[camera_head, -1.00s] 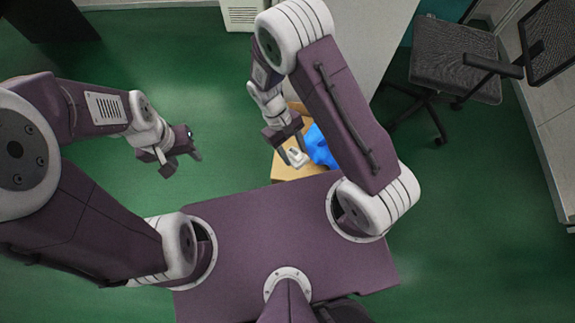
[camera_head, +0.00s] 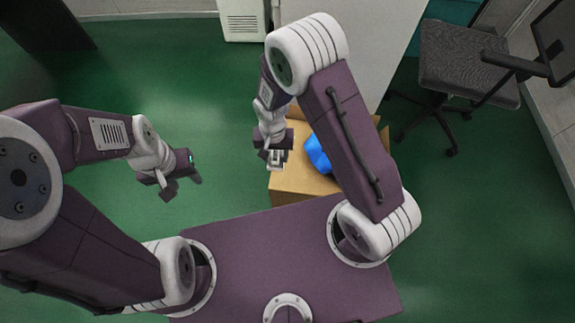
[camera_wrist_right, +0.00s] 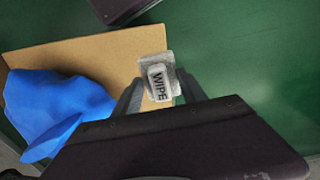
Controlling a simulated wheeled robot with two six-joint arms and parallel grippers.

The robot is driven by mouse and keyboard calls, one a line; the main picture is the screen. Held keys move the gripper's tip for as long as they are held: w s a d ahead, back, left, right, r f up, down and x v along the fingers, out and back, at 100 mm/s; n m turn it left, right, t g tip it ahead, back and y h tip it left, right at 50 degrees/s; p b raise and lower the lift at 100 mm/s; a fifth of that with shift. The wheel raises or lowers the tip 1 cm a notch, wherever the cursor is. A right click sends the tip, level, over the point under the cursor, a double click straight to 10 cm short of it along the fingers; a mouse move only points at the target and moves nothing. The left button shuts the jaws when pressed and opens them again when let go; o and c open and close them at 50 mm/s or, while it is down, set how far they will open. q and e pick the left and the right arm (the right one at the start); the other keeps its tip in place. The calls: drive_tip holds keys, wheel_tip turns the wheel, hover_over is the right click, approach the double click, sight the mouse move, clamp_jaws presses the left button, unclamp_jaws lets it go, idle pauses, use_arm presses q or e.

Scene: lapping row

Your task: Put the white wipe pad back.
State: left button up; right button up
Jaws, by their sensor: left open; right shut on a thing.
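The white wipe pad (camera_wrist_right: 158,80) is a small pale block marked "WIPE" in the right wrist view. My right gripper (camera_wrist_right: 160,92) is shut on it, with a finger on each side. In the head view the pad (camera_head: 277,156) shows at the fingertips of my right gripper (camera_head: 275,160), over the left edge of a cardboard box. Whether the pad touches the box cannot be told. My left gripper (camera_head: 180,184) is open and empty, out over the green floor to the left.
The tan cardboard box (camera_head: 295,185) stands in front of my base with a crumpled blue cloth or bag (camera_head: 317,155) on or in it. A white table (camera_head: 375,40) is beyond it. An office chair (camera_head: 460,62) stands at the right. Green floor is clear at the left.

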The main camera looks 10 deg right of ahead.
drive_tip(key=d+f, duration=0.1)
drive_tip(key=d, duration=0.1)
drive_tip(key=d+f, duration=0.1)
drive_tip(key=d, duration=0.1)
drive_tip(key=shift+s+f+b, duration=0.15)
drive_tip(key=shift+f+b, duration=0.05)
drive_tip(key=shift+b, duration=0.15)
wheel_tip(320, 180, down, 4)
drive_tip(key=shift+f+b, duration=0.1)
drive_tip(key=shift+b, duration=1)
drive_tip(key=shift+c, duration=0.7)
drive_tip(key=o, duration=1.3)
